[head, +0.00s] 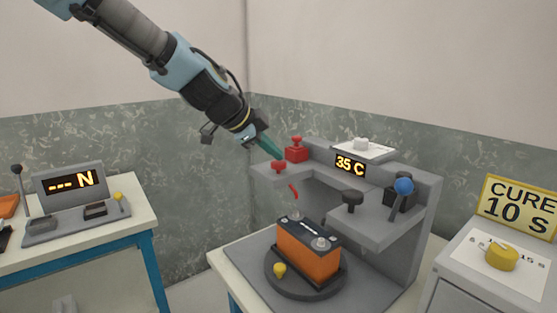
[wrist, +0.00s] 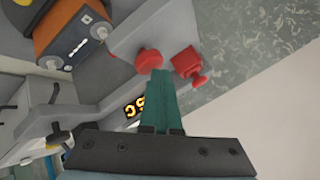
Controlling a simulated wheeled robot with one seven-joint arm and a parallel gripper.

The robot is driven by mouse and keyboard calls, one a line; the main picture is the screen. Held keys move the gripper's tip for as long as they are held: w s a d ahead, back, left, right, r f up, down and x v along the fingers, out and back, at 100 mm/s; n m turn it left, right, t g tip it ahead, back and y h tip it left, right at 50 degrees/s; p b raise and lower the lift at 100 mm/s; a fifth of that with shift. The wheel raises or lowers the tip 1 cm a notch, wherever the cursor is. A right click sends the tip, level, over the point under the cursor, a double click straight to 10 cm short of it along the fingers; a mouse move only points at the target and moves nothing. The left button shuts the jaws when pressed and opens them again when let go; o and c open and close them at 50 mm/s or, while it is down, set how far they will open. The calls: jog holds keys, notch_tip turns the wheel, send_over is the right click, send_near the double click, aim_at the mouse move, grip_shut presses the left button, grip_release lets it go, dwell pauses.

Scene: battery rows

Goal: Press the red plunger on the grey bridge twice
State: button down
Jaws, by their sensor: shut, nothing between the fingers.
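The grey bridge (head: 325,160) stands over the work plate, with a "35 C" display (head: 350,163) on its front. A round red plunger (head: 279,167) sits on the left end of its top; it also shows in the wrist view (wrist: 149,60). My gripper (head: 277,153) has teal fingers, shut with nothing between them, and points down right at the plunger. In the wrist view the fingertips (wrist: 159,77) overlap the plunger's lower edge; I cannot tell whether they touch it. A red block with a knob (head: 296,152) stands just behind; it also shows in the wrist view (wrist: 187,66).
Below the bridge an orange battery (head: 306,256) stands on a dark round turntable (head: 295,287). A blue-knobbed lever (head: 404,187) and a dark knob (head: 352,198) are to the right. A left bench holds a display (head: 72,183). A "CURE 10 S" sign (head: 518,207) stands right.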

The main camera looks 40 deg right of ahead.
aim_at(274, 163)
jog(key=shift+f+b, duration=0.3)
jog(key=shift+f, duration=0.1)
jog(key=shift+r, duration=0.1)
dwell(0.3)
jog(key=shift+r+p, duration=1.05)
jog(key=shift+r, duration=0.3)
jog(key=shift+r, duration=0.1)
notch_tip(274, 163, up, 5)
jog(key=p, duration=0.3)
jog(key=shift+p, duration=0.3)
dwell(1.8)
